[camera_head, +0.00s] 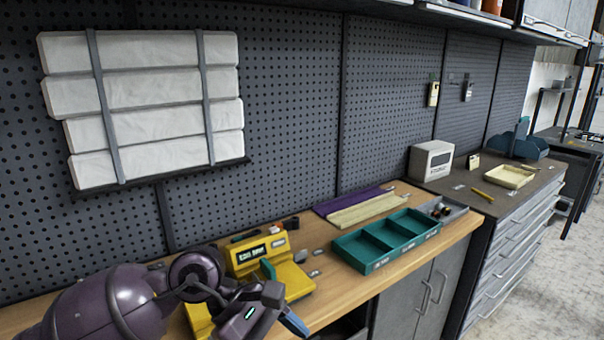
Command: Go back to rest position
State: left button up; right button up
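My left arm, purple and dark, comes in from the lower left over the front of the wooden workbench (340,285). Its dark wrist and gripper (262,312) are at the bottom of the view, in front of a yellow device (292,280) with a dark label panel. A blue piece shows at the gripper's right side. The fingers are not clear enough to tell open from shut, or whether anything is held. The arm hides part of the yellow device. My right gripper is not in view.
A teal tray (388,258) with compartments stands on the bench, with purple (350,201) and cream strips (362,210) behind it. A grey bin (455,211) is farther right. A dark counter holds a cream tray (523,174) and white box (420,162).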

pick_arm(q)
notch_tip(320, 180, up, 10)
jog(key=d+n+t+h, duration=0.1)
jog(key=n+t+h, duration=0.7)
jog(key=n+h, duration=0.6)
jog(key=w+a+n+t+y, duration=0.4)
jog(key=a+n+t+y, duration=0.35)
jog(key=n+t, duration=0.8)
jog(key=s+a+f+n+g+y, duration=0.1)
jog(key=a+f+n+g+y, duration=0.1)
jog(key=a+f+n+y, duration=0.7)
jog(key=a+f+n+g+y, duration=0.2)
jog(key=a+f+n+y, duration=0.35)
jog(key=n, duration=0.75)
jog(key=s+a+f+n+g+y, duration=0.1)
jog(key=s+a+f+n+g, duration=0.1)
jog(key=s+f+n+g, duration=0.6)
jog(key=s+a+f+n+g+y, duration=0.1)
jog(key=s+a+f+n+g, duration=0.3)
jog(key=s, duration=0.9)
jog(key=w+d+f+m+t, duration=0.2)
jog(key=w+f+t, duration=0.5)
jog(key=f, duration=0.5)
jog(key=shift+w+f, duration=0.2)
jog(key=shift+w, duration=0.1)
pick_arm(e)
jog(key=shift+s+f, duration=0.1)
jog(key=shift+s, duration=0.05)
